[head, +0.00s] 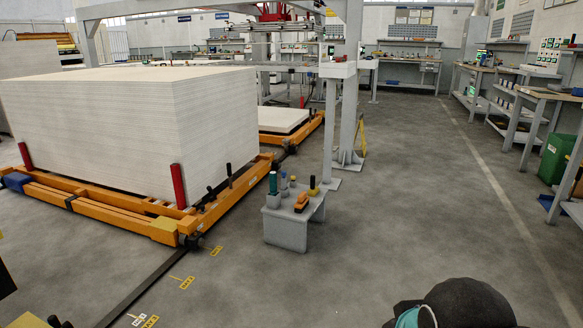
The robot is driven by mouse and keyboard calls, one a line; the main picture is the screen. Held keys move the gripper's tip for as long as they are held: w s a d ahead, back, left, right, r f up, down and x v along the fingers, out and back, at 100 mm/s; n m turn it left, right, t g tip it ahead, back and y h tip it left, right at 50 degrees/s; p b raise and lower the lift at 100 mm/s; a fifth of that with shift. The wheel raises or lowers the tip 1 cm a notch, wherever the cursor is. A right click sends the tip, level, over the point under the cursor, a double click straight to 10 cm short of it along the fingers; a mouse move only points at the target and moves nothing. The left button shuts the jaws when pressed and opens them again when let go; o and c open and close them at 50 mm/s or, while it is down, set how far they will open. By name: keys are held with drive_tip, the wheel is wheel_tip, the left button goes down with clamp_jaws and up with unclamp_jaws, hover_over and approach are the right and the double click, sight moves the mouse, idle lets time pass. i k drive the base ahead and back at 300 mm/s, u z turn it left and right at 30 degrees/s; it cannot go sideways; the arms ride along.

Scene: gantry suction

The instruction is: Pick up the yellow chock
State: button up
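A small yellow piece (313,190) with a dark upright part sits at the right end of the top of a small grey stand (290,232). It looks like the yellow chock, but it is too small here to tell its shape well. An orange object (301,203) lies just to its left, nearer to me. A teal bottle-like object (273,183) and small grey items stand further left on the same top. My gripper is not in view; only a dark rounded part of my arm shows at the bottom right, apart from the stand.
A large stack of white boards (130,125) rests on an orange frame (105,209) at left. A grey gantry post (330,130) rises behind the stand. Workbenches (545,95) and a green bin (556,158) line the right side. The floor (410,215) right of the stand is clear.

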sight(313, 191)
drive_tip(key=i, duration=3.35)
drive_tip(key=z, duration=0.1)
